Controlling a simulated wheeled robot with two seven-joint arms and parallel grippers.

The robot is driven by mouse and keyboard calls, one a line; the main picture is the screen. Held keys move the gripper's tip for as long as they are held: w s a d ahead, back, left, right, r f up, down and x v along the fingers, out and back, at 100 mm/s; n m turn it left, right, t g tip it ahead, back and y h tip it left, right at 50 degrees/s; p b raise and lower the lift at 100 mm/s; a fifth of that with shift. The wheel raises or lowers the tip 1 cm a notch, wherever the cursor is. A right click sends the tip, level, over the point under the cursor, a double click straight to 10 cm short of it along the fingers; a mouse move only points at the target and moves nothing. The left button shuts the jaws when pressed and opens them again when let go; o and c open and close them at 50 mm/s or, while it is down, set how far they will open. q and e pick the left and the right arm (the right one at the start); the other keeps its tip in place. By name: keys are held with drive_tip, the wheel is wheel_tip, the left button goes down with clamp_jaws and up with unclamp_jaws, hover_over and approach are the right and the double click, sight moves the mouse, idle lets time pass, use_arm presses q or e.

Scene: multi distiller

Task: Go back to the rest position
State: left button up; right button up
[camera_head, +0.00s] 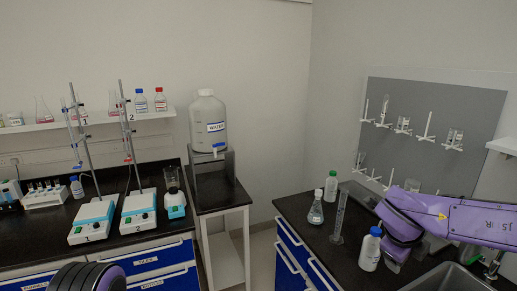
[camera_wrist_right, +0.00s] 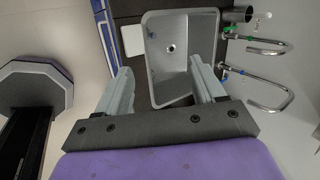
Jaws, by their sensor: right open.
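My right gripper (camera_wrist_right: 163,85) shows in the right wrist view with its two grey fingers spread apart and nothing between them. It is above the steel sink (camera_wrist_right: 160,85), which shows between and beyond the fingers. In the head view my purple right arm comes in from the right edge over the right bench; I cannot make out the fingers there. A dark ribbed part of my left arm shows at the bottom left of the head view. My left gripper is out of the frame.
The right bench (camera_head: 300,206) holds a white bottle (camera_head: 369,252), a flask (camera_head: 315,212), a cylinder (camera_head: 339,218) and a green-capped bottle (camera_head: 331,187) near my right arm. Taps (camera_wrist_right: 262,47) stand beside the sink. Two stirrers (camera_head: 92,220) and a water tank (camera_head: 207,122) are at left.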

drive_tip(key=s+a+f+n+t+b, duration=0.1)
drive_tip(key=s+f+n+t+b, duration=0.15)
drive_tip(key=f+n, duration=0.9)
drive_tip(key=s+a+f+n+t+b, duration=0.2)
drive_tip(key=s+f+n+b, duration=0.15)
drive_tip(key=f, duration=1.55)
drive_tip(key=s+f+n+g+b, duration=0.2)
drive_tip(key=s+f+n, duration=0.2)
drive_tip(key=s+f, duration=0.5)
drive_tip(key=s+f+n+g+y+b, duration=0.1)
drive_tip(key=s+f+n+g+b, duration=0.2)
drive_tip(key=s+f, duration=0.6)
drive_tip(key=s+n, duration=0.1)
drive_tip(key=s, duration=0.5)
drive_tip(key=shift+d+f+y, duration=0.2)
drive_tip(key=shift+f+y, duration=0.1)
